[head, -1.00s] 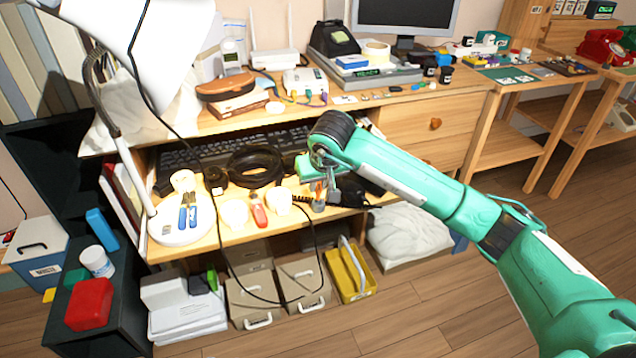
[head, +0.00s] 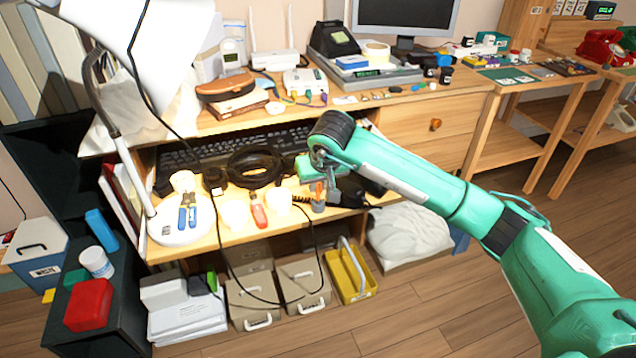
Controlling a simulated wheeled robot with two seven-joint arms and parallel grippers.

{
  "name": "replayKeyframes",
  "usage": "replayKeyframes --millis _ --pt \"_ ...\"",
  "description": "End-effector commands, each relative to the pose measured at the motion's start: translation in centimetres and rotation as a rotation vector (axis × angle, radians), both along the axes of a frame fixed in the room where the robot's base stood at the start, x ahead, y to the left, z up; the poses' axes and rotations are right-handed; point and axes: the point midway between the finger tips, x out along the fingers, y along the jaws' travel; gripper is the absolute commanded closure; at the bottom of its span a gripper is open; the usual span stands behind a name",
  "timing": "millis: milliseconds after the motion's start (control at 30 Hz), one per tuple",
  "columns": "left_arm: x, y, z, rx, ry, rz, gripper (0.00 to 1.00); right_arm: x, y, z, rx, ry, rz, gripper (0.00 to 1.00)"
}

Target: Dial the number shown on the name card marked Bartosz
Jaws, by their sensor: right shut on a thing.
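My right gripper (head: 332,188) points down over the front of the desk's lower shelf. It is small and partly hidden by its own wrist, and I cannot make out the thing between its jaws. A grey cup with an orange-tipped tool (head: 319,197) is close to its left. A red phone (head: 600,47) stands on the table at the far right. A pale phone-like thing (head: 622,116) is on the shelf below, cut by the picture edge. Small cards (head: 568,7) hang at the top right, but I cannot read a name on any. My left gripper is not in view.
The desk (head: 455,103) is crowded with a monitor (head: 408,14), a router (head: 275,60) and a keyboard (head: 180,160). Black headphones (head: 258,166), pliers (head: 187,215) and a lamp (head: 128,150) are left of my gripper. The floor (head: 450,300) at the right is clear.

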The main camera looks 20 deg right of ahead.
Motion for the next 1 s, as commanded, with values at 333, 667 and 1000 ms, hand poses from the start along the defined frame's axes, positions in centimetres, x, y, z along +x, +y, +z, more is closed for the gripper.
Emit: replayKeyframes --millis 333,667,1000 --pt "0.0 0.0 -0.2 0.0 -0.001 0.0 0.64 0.0 0.0 0.0 0.001 0.0 0.001 1.0" --pt "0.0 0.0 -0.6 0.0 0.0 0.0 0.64 0.0 0.0 -0.5 0.0 0.0 0.0 1.0" --pt "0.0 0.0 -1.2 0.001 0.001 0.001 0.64 0.0 0.0 -1.3 0.0 0.0 0.0 1.0"
